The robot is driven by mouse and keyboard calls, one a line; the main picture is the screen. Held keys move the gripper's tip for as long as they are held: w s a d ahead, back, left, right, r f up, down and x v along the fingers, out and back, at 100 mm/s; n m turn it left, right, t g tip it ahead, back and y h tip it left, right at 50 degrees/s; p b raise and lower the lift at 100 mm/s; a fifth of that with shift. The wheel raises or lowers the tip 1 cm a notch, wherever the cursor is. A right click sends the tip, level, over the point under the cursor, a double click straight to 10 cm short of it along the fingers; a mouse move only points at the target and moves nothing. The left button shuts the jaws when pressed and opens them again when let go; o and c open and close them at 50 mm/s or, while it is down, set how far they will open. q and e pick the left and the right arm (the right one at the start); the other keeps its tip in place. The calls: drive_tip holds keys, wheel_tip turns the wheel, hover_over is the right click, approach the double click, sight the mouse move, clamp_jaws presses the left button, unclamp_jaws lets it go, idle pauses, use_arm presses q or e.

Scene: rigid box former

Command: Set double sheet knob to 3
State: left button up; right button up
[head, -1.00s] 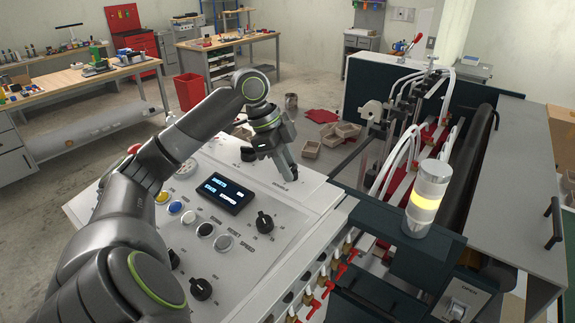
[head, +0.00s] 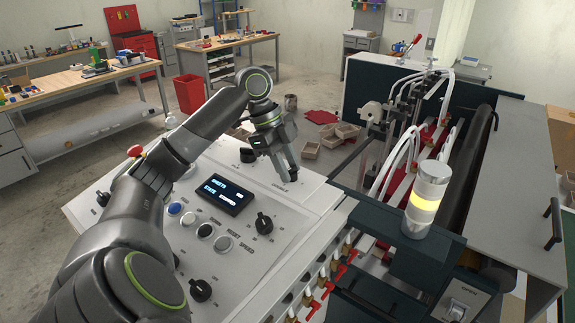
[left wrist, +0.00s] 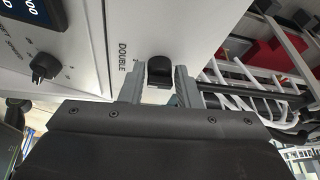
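The double sheet knob (left wrist: 160,69) is black and sits on the pale panel by the printed word DOUBLE in the left wrist view. My left gripper (left wrist: 160,82) is at this knob, with one grey finger on each side of it. The fingers stand apart, and I see no clear grip on the knob. In the head view my left gripper (head: 291,178) reaches down to the far right part of the control panel (head: 300,205), and its fingers hide the knob there. The knob's setting is not readable. My right gripper is not in view.
The panel also carries a display (head: 225,194), a speed knob (head: 264,223), another black knob (head: 200,290) and several push buttons. A signal lamp (head: 428,197) with a lit yellow band stands to the right. Machine tubing lies beyond the panel's right edge.

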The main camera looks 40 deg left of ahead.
use_arm(q)
drive_tip(key=o, duration=0.3)
drive_tip(key=shift+a+r, duration=0.2)
drive_tip(key=shift+r, duration=0.15)
drive_tip(key=b+v, duration=0.2)
drive_tip(key=v, duration=0.2)
drive_tip(key=shift+a+r, duration=0.1)
drive_tip(key=shift+r, duration=0.2)
drive_tip(key=p+v, duration=0.2)
drive_tip(key=v, duration=0.4)
drive_tip(key=shift+s+r, duration=0.25)
drive_tip(key=shift+r, duration=0.05)
drive_tip(key=shift+w, duration=0.1)
drive_tip(key=shift+f, duration=0.1)
